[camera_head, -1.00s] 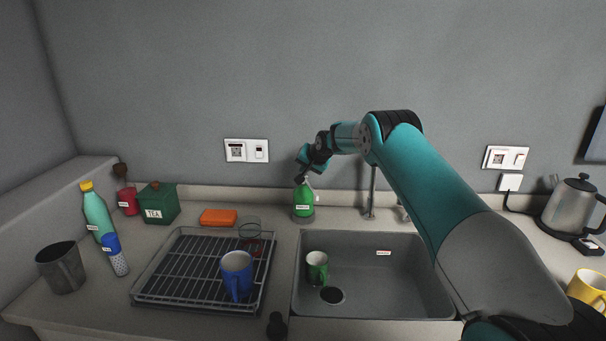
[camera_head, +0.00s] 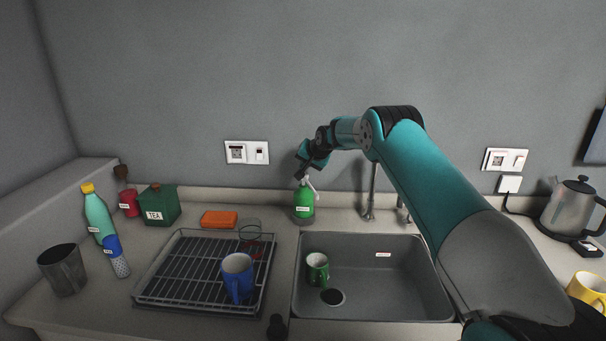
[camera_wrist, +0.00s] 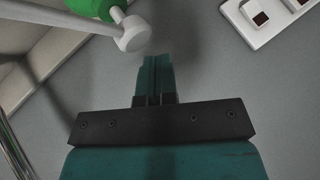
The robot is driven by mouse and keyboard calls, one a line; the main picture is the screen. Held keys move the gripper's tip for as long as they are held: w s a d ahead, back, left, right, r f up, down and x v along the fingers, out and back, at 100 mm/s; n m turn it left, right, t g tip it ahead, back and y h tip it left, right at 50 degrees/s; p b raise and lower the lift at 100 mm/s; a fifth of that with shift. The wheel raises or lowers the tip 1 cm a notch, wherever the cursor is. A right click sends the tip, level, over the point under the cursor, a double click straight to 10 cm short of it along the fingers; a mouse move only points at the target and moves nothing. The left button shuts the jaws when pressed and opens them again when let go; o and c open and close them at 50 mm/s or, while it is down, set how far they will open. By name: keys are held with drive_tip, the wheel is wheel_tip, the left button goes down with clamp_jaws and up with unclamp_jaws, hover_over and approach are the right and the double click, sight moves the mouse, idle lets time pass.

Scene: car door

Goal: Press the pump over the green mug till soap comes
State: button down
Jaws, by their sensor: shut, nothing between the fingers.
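The green soap bottle (camera_head: 304,205) stands upright on the counter behind the sink, with a white pump (camera_head: 313,188) on top. In the wrist view the white pump head (camera_wrist: 134,36) and part of the green bottle (camera_wrist: 92,7) show at the top. My gripper (camera_head: 298,178) is shut and empty, with its tips right by the pump top; I cannot tell whether they touch. The shut fingers also show in the wrist view (camera_wrist: 155,60), beside the pump head. The green mug (camera_head: 316,269) stands in the sink, in front of the bottle. I see no soap.
The grey sink (camera_head: 405,290) has a faucet (camera_head: 371,195) behind it, right of the bottle. A drying rack (camera_head: 165,290) with a blue mug (camera_head: 237,275) is left of the sink. An orange sponge (camera_head: 219,218) and a clear glass lie near the bottle's left.

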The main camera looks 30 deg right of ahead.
drive_tip(key=shift+r+p, duration=1.2)
drive_tip(key=shift+r, duration=1.45)
drive_tip(key=shift+f, duration=0.1)
drive_tip(key=s+a+r+n+g+y+b, duration=0.2)
drive_tip(key=s+a+r+n, duration=0.2)
drive_tip(key=s+a, duration=0.65)
drive_tip(key=s+a+r+n+g+y+b, duration=0.1)
drive_tip(key=s+a+r+n+g+b, duration=0.2)
drive_tip(key=s+a, duration=0.7)
drive_tip(key=s+a+f+n+g, duration=0.1)
drive_tip(key=s+a+n, duration=0.2)
drive_tip(key=s, duration=0.8)
drive_tip(key=s+a+f+n+g+b, duration=0.1)
drive_tip(key=s+a, duration=0.4)
drive_tip(key=s, duration=0.7)
drive_tip(key=s+a+f+n+g+b, duration=0.1)
drive_tip(key=s+a+n, duration=0.3)
drive_tip(key=s, duration=0.8)
drive_tip(key=shift+n+g+y, duration=0.3)
drive_tip(key=shift+g+y, duration=0.1)
drive_tip(key=shift+g, duration=0.2)
